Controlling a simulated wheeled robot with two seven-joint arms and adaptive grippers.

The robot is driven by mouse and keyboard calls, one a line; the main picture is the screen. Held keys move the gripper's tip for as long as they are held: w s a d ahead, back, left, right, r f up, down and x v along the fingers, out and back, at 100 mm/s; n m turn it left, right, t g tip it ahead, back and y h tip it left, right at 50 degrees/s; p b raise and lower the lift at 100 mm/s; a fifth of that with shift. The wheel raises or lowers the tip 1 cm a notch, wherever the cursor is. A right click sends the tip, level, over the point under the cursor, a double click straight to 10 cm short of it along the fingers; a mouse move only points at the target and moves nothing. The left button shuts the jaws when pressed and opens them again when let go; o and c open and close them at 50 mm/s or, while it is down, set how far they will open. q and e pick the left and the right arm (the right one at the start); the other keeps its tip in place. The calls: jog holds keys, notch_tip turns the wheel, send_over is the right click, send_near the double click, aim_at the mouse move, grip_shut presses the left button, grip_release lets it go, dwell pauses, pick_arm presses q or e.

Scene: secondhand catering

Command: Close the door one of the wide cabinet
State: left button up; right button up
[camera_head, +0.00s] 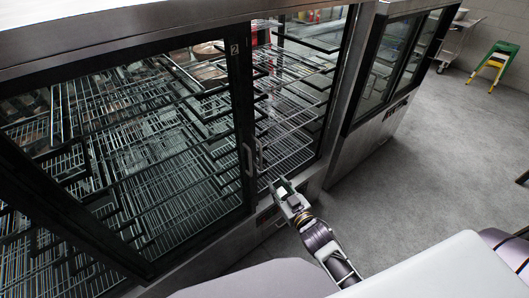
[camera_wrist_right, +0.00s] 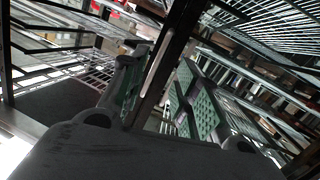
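The wide cabinet (camera_head: 130,35) has a steel top and dark-framed glass fronts with wire shelves behind. A door (camera_head: 237,110) marked "2" covers its left part. Two upright handles (camera_head: 248,160) sit close together by this door's right edge. The right section shows shelves (camera_head: 295,125) clearly and looks uncovered; I cannot tell which frame is door one. My right gripper (camera_head: 284,190) is low in front of this section, right of the handles. In the wrist view its green-padded fingers (camera_wrist_right: 163,95) are apart, with a dark upright frame (camera_wrist_right: 178,40) seen between them; contact is unclear. My left gripper is out of view.
Another glass-fronted cabinet (camera_head: 385,75) stands to the right. Beyond it are a metal cart (camera_head: 455,42) and a green and yellow step stool (camera_head: 494,62). The grey floor (camera_head: 430,170) on the right is clear.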

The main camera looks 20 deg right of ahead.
jog(key=t, duration=0.1)
send_near(261, 151)
jog(key=s+d, duration=0.1)
jog(key=s, duration=0.2)
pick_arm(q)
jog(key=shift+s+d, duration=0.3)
pick_arm(e)
jog(key=shift+a+f+m+t+y, duration=0.1)
jog(key=shift+f+m+t+y, duration=0.2)
jog(key=shift+m, duration=0.3)
jog(key=shift+w, duration=0.1)
